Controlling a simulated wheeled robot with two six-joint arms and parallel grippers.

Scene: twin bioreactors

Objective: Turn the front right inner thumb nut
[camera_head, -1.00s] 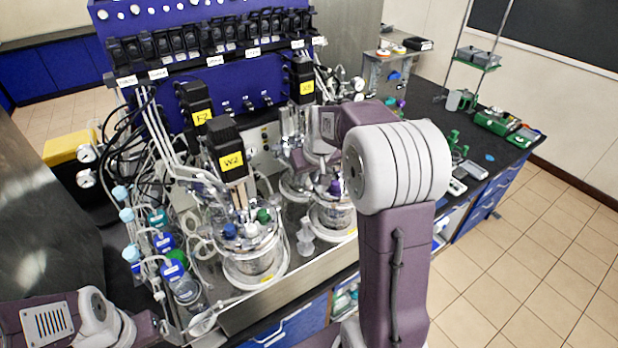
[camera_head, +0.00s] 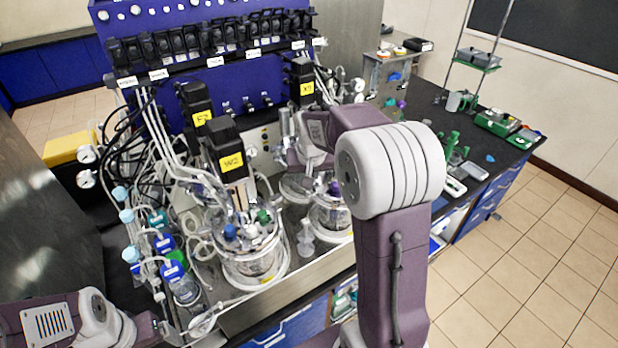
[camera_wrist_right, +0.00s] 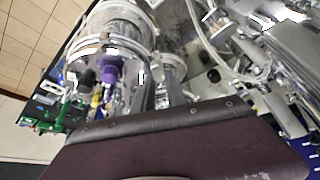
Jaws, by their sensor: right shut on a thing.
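The front right glass vessel (camera_head: 333,221), with a purple cap (camera_head: 335,187) on its metal lid, stands on the steel bench unit. In the right wrist view the same purple cap (camera_wrist_right: 110,68) shows at upper left, on the lid of the glass vessel (camera_wrist_right: 122,22). My right gripper (camera_head: 290,160) is over the right-hand vessels, mostly hidden by my own wrist and the metal parts around it. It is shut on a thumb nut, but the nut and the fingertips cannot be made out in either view.
The front left vessel (camera_head: 252,262) with its black motor labelled W2 (camera_head: 226,145) stands left of my right gripper. Loose tubing and blue-capped filters (camera_head: 130,254) crowd the left side. A black motor with a yellow label (camera_head: 301,80) rises behind. The floor at right is clear.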

